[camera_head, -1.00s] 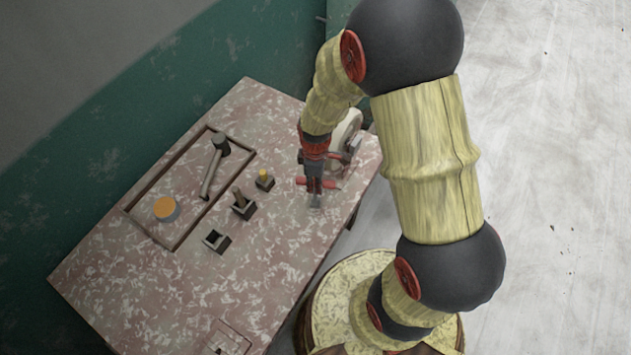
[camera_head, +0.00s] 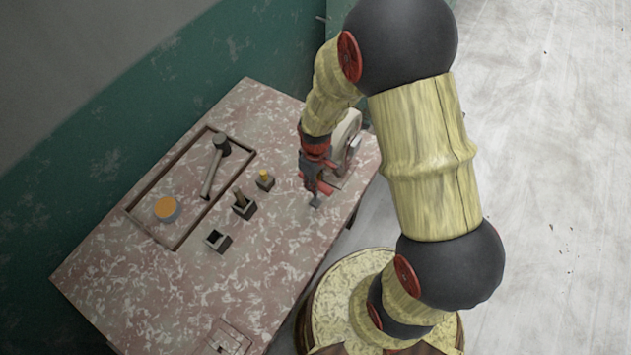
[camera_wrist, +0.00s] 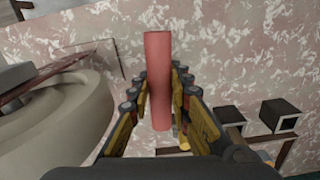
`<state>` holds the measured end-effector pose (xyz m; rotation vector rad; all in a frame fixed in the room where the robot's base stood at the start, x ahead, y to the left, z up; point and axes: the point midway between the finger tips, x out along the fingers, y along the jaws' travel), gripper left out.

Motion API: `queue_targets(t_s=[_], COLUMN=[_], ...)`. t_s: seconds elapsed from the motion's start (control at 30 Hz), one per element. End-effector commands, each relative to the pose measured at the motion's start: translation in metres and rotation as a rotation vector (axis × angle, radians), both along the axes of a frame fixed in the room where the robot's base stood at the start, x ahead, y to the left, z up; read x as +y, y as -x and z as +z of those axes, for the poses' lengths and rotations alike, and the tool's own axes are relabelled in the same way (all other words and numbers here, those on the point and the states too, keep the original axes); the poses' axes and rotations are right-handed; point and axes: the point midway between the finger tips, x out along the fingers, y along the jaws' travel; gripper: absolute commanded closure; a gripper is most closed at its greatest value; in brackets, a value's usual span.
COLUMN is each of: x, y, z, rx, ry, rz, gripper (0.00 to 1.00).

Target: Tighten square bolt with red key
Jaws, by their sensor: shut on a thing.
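My gripper (camera_head: 316,182) is over the right part of the table, shut on the red key (camera_head: 325,188). In the wrist view the key's red bar handle (camera_wrist: 158,75) lies between the two fingers of my gripper (camera_wrist: 161,88) and sticks out past them. A small grey metal piece (camera_head: 316,202) shows at the table top just below my gripper. I cannot tell whether it is the square bolt or its mount. The key's lower end and its fit on the bolt are hidden.
A pale wheel-shaped machine (camera_head: 346,137) stands close behind my gripper. To the left are a block with a yellow-topped piece (camera_head: 265,180), a block with a brownish piece (camera_head: 243,204) and an empty block (camera_head: 217,240). A framed tray (camera_head: 150,190) holds a hammer (camera_head: 214,165) and an orange-topped round tin (camera_head: 166,208).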

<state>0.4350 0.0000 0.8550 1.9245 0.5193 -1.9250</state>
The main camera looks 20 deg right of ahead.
Motion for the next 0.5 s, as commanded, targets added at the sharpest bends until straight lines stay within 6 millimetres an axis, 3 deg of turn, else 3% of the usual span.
queue_targets(t_s=[0.13,0.5], x=[0.0,-0.0001], y=[0.0002,0.0001], z=[0.0003,0.0002], rx=[0.0,0.0], ry=[0.0,0.0], rz=[-0.105,-0.156], gripper=[1.0,1.0])
